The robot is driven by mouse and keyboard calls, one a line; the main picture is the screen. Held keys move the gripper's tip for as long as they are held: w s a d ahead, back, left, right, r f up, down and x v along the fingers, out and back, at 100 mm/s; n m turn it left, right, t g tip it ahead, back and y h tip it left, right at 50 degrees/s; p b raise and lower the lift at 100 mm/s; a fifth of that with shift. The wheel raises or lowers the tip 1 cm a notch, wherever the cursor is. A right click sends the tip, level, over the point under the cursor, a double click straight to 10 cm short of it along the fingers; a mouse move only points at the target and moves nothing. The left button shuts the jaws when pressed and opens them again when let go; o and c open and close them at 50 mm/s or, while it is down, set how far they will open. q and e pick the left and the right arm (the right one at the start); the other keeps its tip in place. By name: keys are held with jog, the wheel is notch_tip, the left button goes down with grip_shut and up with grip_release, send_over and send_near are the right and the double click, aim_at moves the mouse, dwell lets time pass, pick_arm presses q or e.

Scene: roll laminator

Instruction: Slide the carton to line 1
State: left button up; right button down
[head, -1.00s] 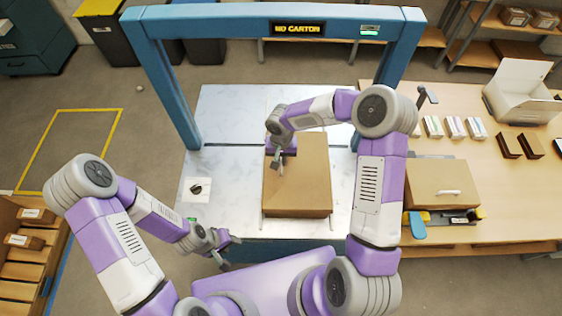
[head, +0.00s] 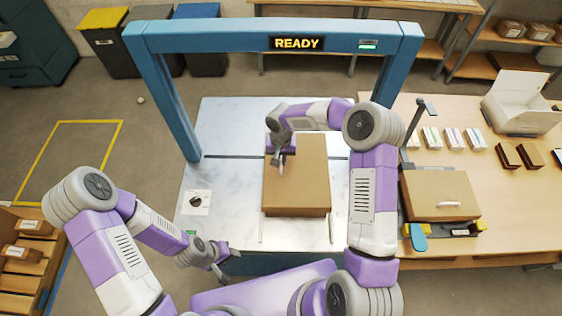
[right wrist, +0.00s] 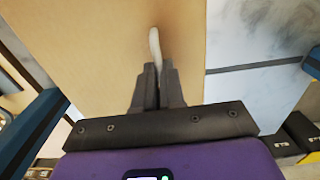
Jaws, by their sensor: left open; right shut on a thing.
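The brown carton (head: 305,185) lies on the white marbled table of the blue-framed machine, between two thin rails. My right gripper (head: 281,164) is over the carton's left part and shut on its pale handle (right wrist: 155,50). In the right wrist view the fingers (right wrist: 157,85) close around the handle's near end, above the carton's top (right wrist: 110,40). A dark line (head: 230,157) crosses the table, and the carton spans it. The blue gantry's sign (head: 297,43) reads READY. My left gripper (head: 228,262) is open and empty by the table's front left corner.
A black knob on a white plate (head: 196,201) is at the table's left front. Gantry posts (head: 165,100) stand on both sides.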

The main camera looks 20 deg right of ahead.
jog(key=shift+w+d, duration=0.2)
jog(key=shift+w, duration=0.55)
jog(key=shift+w+d, duration=0.2)
jog(key=shift+w, duration=0.5)
jog(key=c, duration=0.7)
grip_release()
jog(key=shift+r+p, duration=1.1)
jog(key=shift+r, duration=1.9)
